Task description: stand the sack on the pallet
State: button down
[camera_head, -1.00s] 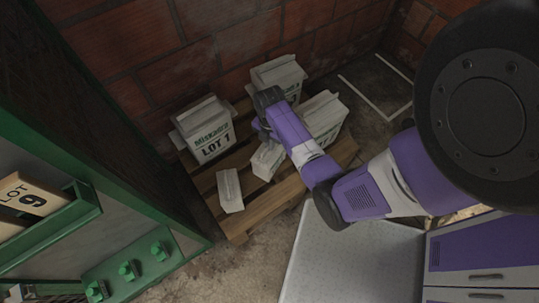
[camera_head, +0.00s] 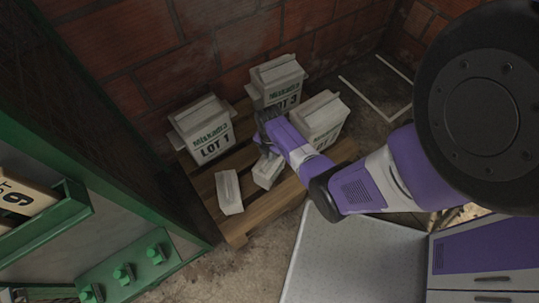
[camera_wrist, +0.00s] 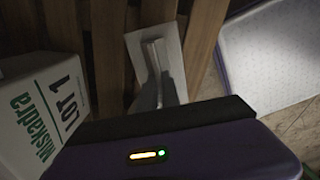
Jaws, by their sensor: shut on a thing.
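My gripper (camera_head: 264,144) is shut on a small white sack (camera_head: 268,172) and holds it at the pallet's middle. In the wrist view the grey fingers (camera_wrist: 160,92) close on the raised ridge of the sack (camera_wrist: 172,52). I cannot tell whether its underside touches the slats. The wooden pallet (camera_head: 262,212) stands against the brick wall. It bears a white sack marked Miskadra LOT 1 (camera_head: 207,134), one marked LOT 3 (camera_head: 277,82), and a third white sack (camera_head: 321,118) on the right.
Another small white sack (camera_head: 228,191) lies at the pallet's front left. A green-framed rack (camera_head: 135,172) stands on the left. A pale platform (camera_head: 345,258) lies at the front right, beside a purple and white cabinet (camera_head: 485,258). White lines mark bare floor behind.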

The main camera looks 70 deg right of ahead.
jog(key=shift+f, duration=0.15)
jog(key=c, duration=1.6)
grip_release()
jog(key=shift+o, duration=0.2)
notch_tip(320, 180, up, 12)
jog(key=p, duration=0.3)
jog(key=s+a+r+m+t+h, duration=0.1)
jog(key=a+m+t, duration=0.25)
jog(key=a, duration=0.55)
jog(key=s+a+r+m+t+h, duration=0.1)
jog(key=a+r+m+t, duration=0.2)
jog(key=a, duration=0.7)
jog(key=s+a+r+m+t, duration=0.2)
jog(key=s+a+r+m, duration=0.1)
jog(key=r, duration=0.6)
jog(key=s+a+r+m+t+y, duration=0.1)
jog(key=s+a+r+m+t, duration=0.1)
jog(key=r, duration=0.8)
jog(key=s+a+r+m+t+y, duration=0.1)
jog(key=s+a+r+m+t, duration=0.2)
jog(key=r, duration=0.6)
jog(key=shift+s+a+r+m+t, duration=0.35)
jog(key=shift+s+a+t, duration=0.15)
jog(key=shift+t, duration=0.25)
